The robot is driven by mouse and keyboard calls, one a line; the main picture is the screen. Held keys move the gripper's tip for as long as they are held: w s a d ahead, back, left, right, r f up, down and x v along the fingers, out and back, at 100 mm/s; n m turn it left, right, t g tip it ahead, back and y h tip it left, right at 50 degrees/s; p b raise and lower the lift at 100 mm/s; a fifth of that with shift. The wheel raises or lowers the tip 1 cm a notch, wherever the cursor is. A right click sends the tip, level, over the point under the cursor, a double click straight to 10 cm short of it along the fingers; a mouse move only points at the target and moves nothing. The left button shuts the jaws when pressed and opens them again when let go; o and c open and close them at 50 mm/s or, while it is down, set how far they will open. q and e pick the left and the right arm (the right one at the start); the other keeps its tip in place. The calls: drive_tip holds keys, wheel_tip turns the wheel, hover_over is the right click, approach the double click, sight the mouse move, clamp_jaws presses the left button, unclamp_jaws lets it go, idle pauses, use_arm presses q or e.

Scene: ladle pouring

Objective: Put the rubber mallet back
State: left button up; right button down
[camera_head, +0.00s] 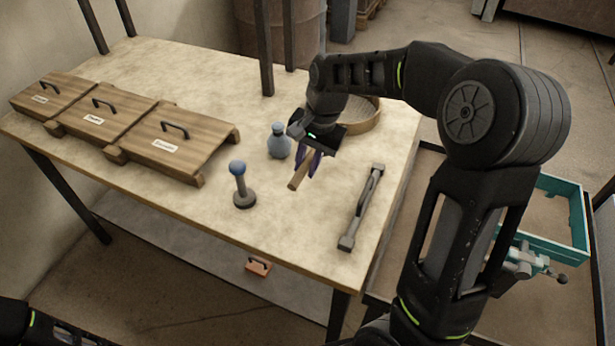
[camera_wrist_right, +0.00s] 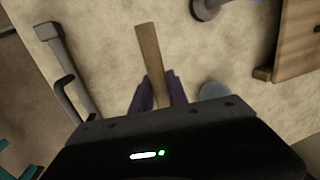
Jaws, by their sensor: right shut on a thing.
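My right gripper (camera_head: 311,165) is over the table's right half, its purple fingers shut on a wooden handle (camera_head: 299,173), likely the rubber mallet's. The handle also shows in the right wrist view (camera_wrist_right: 148,55), standing out past the fingers (camera_wrist_right: 157,92). Its free end points toward the table's front. No mallet head is visible; the other end is hidden by the gripper. I cannot tell whether the handle touches the table. My left gripper is out of view; only a dark piece of my left arm shows at the bottom left.
A blue-grey bottle (camera_head: 278,143) stands just left of the gripper, a blue-knobbed post (camera_head: 240,185) nearer the front. A grey bar with a handle (camera_head: 362,207) lies right. A round sieve (camera_head: 367,121) is behind. Lidded wooden boxes (camera_head: 171,145) line the left. Bare tabletop (camera_head: 300,235) lies in front.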

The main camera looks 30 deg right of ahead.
sight(303, 189)
drive_tip(key=shift+f, duration=2.45)
drive_tip(key=shift+f, duration=0.15)
drive_tip(key=c, duration=1.3)
unclamp_jaws()
drive_tip(key=r, duration=0.4)
drive_tip(key=s+d+r, duration=0.1)
drive_tip(key=r, duration=0.7)
drive_tip(key=shift+s+d, duration=0.3)
drive_tip(key=shift+d, duration=0.05)
